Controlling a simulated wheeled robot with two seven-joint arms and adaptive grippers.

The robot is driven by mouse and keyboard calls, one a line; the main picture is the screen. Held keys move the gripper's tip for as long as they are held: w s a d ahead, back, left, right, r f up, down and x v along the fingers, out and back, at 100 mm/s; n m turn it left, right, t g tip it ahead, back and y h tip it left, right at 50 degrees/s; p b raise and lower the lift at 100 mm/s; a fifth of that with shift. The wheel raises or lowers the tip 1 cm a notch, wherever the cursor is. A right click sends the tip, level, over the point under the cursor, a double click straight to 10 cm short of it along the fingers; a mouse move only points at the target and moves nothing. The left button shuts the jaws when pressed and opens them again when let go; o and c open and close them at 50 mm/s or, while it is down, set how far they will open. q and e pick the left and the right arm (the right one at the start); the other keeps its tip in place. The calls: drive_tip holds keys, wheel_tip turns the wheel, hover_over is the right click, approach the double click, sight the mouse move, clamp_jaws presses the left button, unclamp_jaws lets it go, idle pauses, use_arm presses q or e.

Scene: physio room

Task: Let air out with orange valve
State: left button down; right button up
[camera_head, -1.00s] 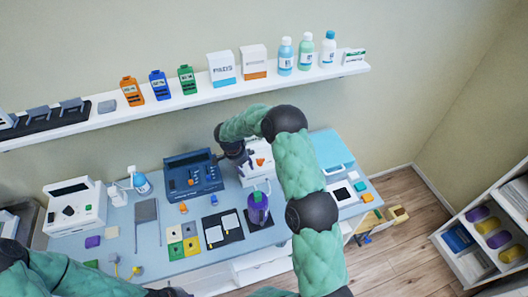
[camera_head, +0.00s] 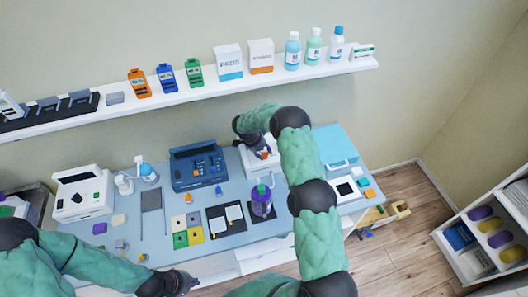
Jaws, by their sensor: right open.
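A small orange part (camera_head: 264,154), which may be the orange valve, shows on the white device (camera_head: 273,160) at the back of the table, just below my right gripper. A blue device (camera_head: 196,167) to its left also carries small orange parts on its face. I cannot tell for sure which one is the valve. My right gripper (camera_head: 258,146) is open, pointing down over the white device, and partly hides it. I cannot tell whether it touches the orange part. My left gripper (camera_head: 188,279) is low at the table's front edge, dark and small; its fingers are unclear.
A purple bottle (camera_head: 262,204) stands left of my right forearm. Small coloured squares (camera_head: 195,235) and a black mat (camera_head: 224,226) lie at the front. A white machine (camera_head: 82,196) stands at the left, a turquoise box (camera_head: 335,143) at the right. A shelf (camera_head: 205,91) runs above.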

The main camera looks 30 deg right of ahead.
drive_tip(key=shift+d+f, duration=0.15)
drive_tip(key=shift+f, duration=0.3)
clamp_jaws()
idle(0.5)
